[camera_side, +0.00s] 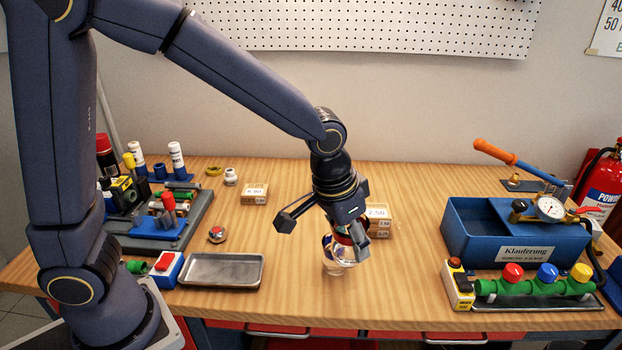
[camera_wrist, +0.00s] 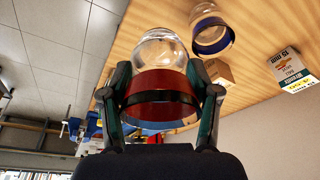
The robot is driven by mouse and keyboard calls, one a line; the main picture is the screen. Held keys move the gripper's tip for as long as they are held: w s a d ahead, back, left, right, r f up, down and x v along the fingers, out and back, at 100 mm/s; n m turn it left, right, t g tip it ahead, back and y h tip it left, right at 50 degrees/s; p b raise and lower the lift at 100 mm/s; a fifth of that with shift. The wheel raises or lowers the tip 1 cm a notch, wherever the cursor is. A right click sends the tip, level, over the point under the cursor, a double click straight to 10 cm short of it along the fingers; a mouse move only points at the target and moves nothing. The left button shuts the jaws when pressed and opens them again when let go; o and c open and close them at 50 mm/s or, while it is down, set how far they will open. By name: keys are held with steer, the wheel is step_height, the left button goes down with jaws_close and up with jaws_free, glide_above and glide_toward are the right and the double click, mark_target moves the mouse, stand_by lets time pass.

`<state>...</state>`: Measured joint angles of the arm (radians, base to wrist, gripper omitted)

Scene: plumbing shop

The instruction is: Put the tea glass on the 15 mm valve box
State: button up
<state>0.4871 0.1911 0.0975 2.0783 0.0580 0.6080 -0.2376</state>
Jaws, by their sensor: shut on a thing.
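My gripper (camera_wrist: 160,105) is shut on a clear glass with a red band (camera_wrist: 165,88), one finger on each side. In the side view, my gripper (camera_side: 347,236) points down over the middle of the bench and partly hides this glass. A second clear glass with a blue band (camera_wrist: 211,36) shows apart from the held one in the wrist view. A small carton with a white and yellow label (camera_wrist: 293,70) lies at the right there; its print looks like 15 mm. In the side view, a carton marked 2,50 (camera_side: 378,211) stands just behind my gripper.
Another small carton (camera_side: 255,193) stands farther back left. A metal tray (camera_side: 221,284) lies left of my gripper. A blue case (camera_side: 470,240) and a green valve manifold (camera_side: 535,288) stand at the right. Bench between my gripper and the case is clear.

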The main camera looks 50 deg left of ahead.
steer(key=shift+r, duration=0.2)
steer(key=w+a+r+n, duration=0.3)
steer(key=w+a+r, duration=0.35)
steer(key=a, duration=0.35)
steer(key=w+a+r+n+y, duration=0.1)
steer(key=a+n, duration=0.1)
steer(key=a, duration=0.6)
steer(key=w+a+r+n+y, duration=0.1)
steer(key=a+r+n, duration=0.1)
steer(key=a, duration=0.6)
steer(key=w+a+f, duration=0.1)
steer(key=w+f, duration=0.2)
steer(key=w, duration=0.1)
steer(key=w+a+f, duration=0.1)
steer(key=w+f, duration=0.2)
steer(key=w, duration=0.1)
steer(key=w+a+f, duration=0.1)
steer(key=w+f, duration=0.2)
steer(key=w, duration=0.1)
steer(key=shift+w+a+f, duration=0.2)
steer(key=shift+w+a, duration=0.15)
steer(key=shift+w+f, duration=0.3)
steer(key=shift+f, duration=0.05)
steer(key=shift+s+x, duration=0.15)
steer(key=shift+x, duration=0.65)
steer(key=shift+s+x, duration=0.2)
steer(key=shift+x, duration=0.6)
steer(key=shift+d+f, duration=0.15)
steer(key=shift+f, duration=0.05)
